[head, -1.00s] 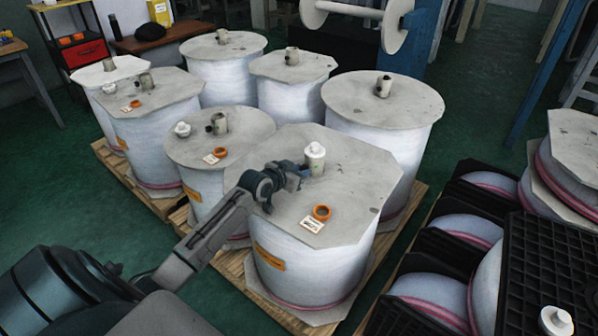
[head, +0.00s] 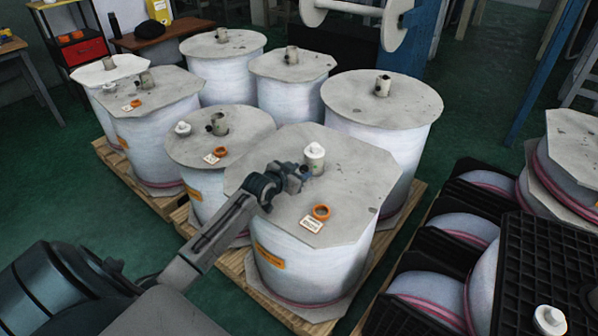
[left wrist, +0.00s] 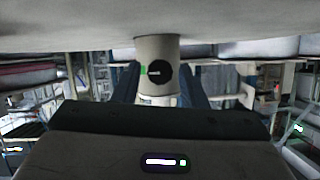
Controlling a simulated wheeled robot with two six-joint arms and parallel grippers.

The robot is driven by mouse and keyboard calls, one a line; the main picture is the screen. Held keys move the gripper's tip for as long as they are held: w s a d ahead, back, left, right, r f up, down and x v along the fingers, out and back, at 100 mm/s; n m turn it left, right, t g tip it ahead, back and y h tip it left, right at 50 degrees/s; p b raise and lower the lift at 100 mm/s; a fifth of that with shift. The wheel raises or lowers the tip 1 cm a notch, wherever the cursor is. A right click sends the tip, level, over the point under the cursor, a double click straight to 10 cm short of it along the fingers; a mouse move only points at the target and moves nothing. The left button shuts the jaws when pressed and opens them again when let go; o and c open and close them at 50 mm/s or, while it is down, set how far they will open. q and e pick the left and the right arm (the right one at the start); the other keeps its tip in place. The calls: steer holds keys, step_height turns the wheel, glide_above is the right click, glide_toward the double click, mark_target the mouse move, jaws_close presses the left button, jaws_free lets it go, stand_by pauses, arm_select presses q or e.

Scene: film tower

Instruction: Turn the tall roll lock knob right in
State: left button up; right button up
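The tall roll (head: 262,214) stands at the front of the pallet, with a grey eight-sided top. A pale post with a white cap (head: 314,152) rises from that top. In the left wrist view, the post (left wrist: 157,45) appears upside down, with the round black lock knob (left wrist: 158,73) facing the camera. A white bar lies across the knob, and a green mark is at its left. My left gripper (head: 302,174) is just in front of the post, over the top. Its two bluish fingers appear apart on either side of the knob. Contact is unclear. My right gripper is out of view.
An orange ring (head: 321,212) and a small label card (head: 312,223) lie on the same top. Several other rolls with posts stand close behind on the wooden pallet (head: 262,292). Green floor is clear at the left.

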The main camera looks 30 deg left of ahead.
arm_select(q)
steer(key=shift+o, duration=0.5)
steer(key=shift+s, duration=0.1)
steer(key=shift+s+r, duration=0.1)
steer(key=shift+s, duration=0.1)
steer(key=v, duration=1)
steer(key=shift+p, duration=0.4)
steer(key=shift+s+r, duration=0.1)
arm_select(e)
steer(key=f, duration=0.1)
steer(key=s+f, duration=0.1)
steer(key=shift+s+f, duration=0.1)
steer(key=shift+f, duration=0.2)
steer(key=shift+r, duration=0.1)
